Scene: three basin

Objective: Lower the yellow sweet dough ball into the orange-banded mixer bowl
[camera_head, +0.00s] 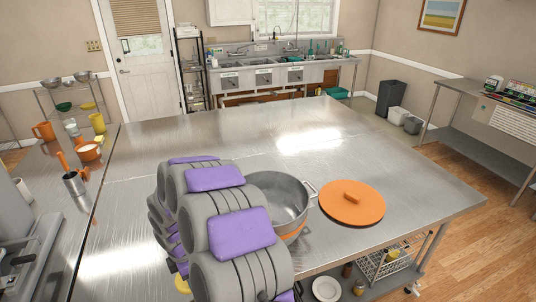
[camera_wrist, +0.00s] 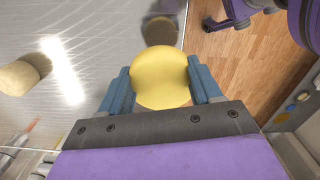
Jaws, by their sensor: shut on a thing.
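A smooth yellow dough ball (camera_wrist: 160,80) sits between the two blue fingers of my gripper (camera_wrist: 158,74) in the wrist view, which is shut on it. A small yellow patch, likely the same ball, shows low beside my arm in the head view (camera_head: 182,285). The rest of my gripper is hidden behind my arm there. The mixer bowl (camera_head: 291,196), grey metal with an orange band low on its side, stands on the steel table, right of the yellow patch and farther back. My arm hides its left part. The ball is apart from the bowl.
A round orange lid (camera_head: 351,203) with a handle lies right of the bowl. A pale tan ball (camera_wrist: 18,77) rests on the steel table (camera_head: 240,135) in the wrist view. The table's far part is clear. Orange cups and a utensil holder (camera_head: 74,184) stand on the left counter.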

